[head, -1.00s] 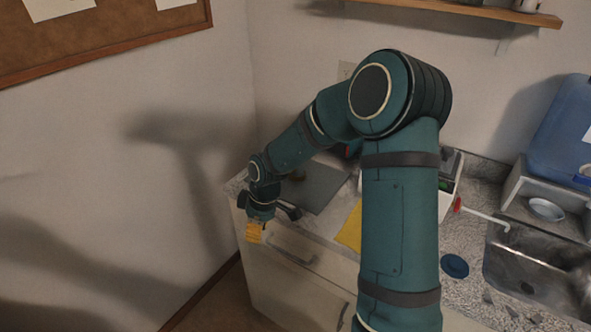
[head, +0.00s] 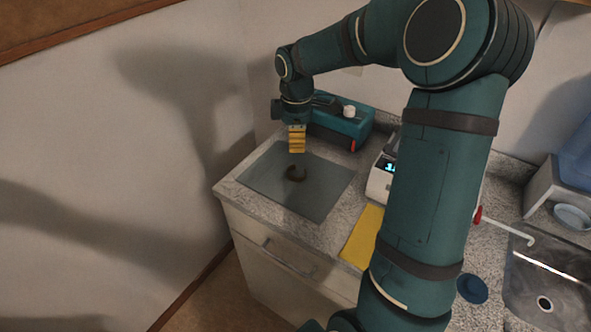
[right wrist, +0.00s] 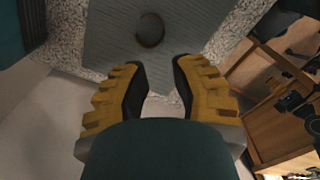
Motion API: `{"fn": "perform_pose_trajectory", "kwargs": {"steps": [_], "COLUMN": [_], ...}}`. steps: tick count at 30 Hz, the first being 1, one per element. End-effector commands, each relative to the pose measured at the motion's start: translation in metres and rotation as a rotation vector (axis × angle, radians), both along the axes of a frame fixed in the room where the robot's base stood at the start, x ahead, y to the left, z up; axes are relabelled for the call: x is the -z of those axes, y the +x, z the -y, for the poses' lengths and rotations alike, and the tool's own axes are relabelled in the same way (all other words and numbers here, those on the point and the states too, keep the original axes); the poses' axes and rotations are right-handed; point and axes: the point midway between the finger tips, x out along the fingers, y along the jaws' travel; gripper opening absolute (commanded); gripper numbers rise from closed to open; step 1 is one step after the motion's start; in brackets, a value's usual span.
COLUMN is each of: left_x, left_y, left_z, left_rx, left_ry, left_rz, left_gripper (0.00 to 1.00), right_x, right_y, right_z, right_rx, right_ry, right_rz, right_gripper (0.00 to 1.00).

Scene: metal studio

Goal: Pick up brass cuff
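The brass cuff (head: 296,175) is a dark brownish open ring lying on a grey mat (head: 315,203) on the counter. It also shows in the right wrist view (right wrist: 150,29), near the top, beyond my fingertips. My right gripper (head: 297,151) has yellow ribbed fingers and hangs above the cuff, apart from it. In the right wrist view, the right gripper (right wrist: 160,75) is open with an empty gap between the fingers. My left gripper is not in view.
A teal device (head: 343,122) stands behind the mat, with a white device with a lit display (head: 381,180) to the right. A yellow sheet (head: 362,236), a blue round lid (head: 472,288) and a sink (head: 545,285) lie farther right. A wall closes off the left side.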

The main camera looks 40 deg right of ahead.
Motion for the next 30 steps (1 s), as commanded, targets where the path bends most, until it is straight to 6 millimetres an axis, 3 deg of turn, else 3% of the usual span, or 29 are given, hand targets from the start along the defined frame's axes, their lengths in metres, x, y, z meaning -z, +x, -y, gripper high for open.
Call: {"fn": "perform_pose_trajectory", "kwargs": {"steps": [9,20,30], "left_x": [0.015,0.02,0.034], "left_y": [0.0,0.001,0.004], "left_z": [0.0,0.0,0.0], "left_rx": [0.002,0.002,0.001], "left_ry": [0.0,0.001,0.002], "left_rz": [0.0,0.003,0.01], "left_gripper": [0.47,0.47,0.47], "right_x": [0.061,0.084,0.127], "right_y": [-0.001,-0.002,-0.005], "right_z": [0.0,0.001,0.001], "right_rx": [0.001,0.001,0.001], "right_ry": [0.001,0.001,0.001], "right_rz": [-0.003,-0.002,0.0], "right_gripper": [0.24,0.24,0.24]}}
